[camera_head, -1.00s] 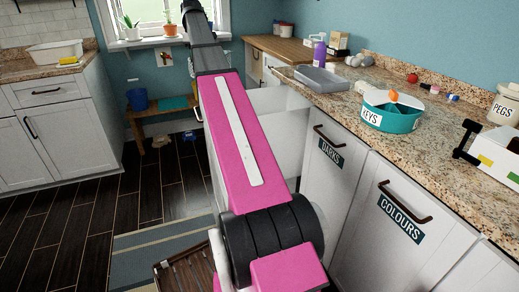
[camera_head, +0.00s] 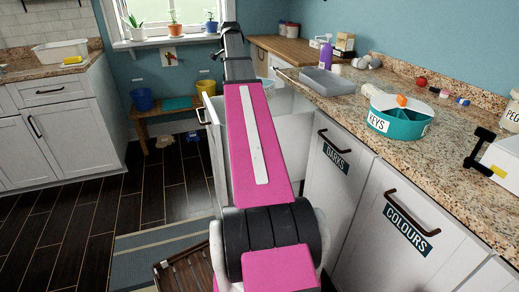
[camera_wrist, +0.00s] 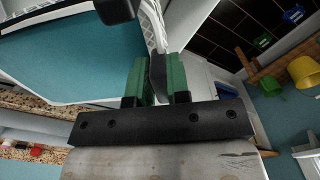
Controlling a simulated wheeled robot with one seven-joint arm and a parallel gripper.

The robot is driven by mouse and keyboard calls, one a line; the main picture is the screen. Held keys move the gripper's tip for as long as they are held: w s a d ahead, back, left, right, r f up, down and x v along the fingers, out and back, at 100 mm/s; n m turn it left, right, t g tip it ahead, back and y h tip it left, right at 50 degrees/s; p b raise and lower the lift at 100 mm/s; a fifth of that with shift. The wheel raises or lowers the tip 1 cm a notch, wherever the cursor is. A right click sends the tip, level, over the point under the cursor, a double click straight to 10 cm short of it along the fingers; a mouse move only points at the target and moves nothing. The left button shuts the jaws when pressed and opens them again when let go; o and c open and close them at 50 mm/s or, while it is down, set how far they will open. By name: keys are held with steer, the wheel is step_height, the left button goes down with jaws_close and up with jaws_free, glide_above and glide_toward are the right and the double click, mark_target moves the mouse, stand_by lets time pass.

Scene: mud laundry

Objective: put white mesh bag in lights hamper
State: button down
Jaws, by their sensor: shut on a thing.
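In the wrist view, my gripper (camera_wrist: 158,78) has green-padded fingers shut on a thin dark-looking edge. White mesh material (camera_wrist: 152,22), which looks like the white mesh bag, runs from the fingertips towards the top edge. In the head view, my arm hides most of the gripper and what it holds; a small pale rounded patch shows beside its far end. An open white pull-out hamper (camera_head: 215,143) with a dark handle stands left of and behind my arm. Its label is not visible, so I cannot confirm it is the lights hamper.
Closed fronts marked DARKS (camera_head: 335,157) and COLOURS (camera_head: 405,225) line the right. The granite counter (camera_head: 345,110) holds a grey tray (camera_head: 327,82) and a teal KEYS tub (camera_head: 398,122). A bench with buckets (camera_head: 142,99) stands at the back. Dark floor is clear on the left.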

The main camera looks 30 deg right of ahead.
steer(key=f+m, duration=0.1)
steer(key=f, duration=0.2)
steer(key=f+m, duration=0.1)
steer(key=f, duration=0.3)
steer(key=d+f, duration=0.1)
steer(key=f, duration=0.2)
steer(key=shift+w+d+f+m, duration=0.1)
steer(key=shift+f+m, duration=0.15)
steer(key=shift+m, duration=0.15)
step_height(320, 180, down, 18)
steer(key=c, duration=1.1)
jaws_free()
step_height(320, 180, up, 12)
steer(key=shift+r, duration=0.1)
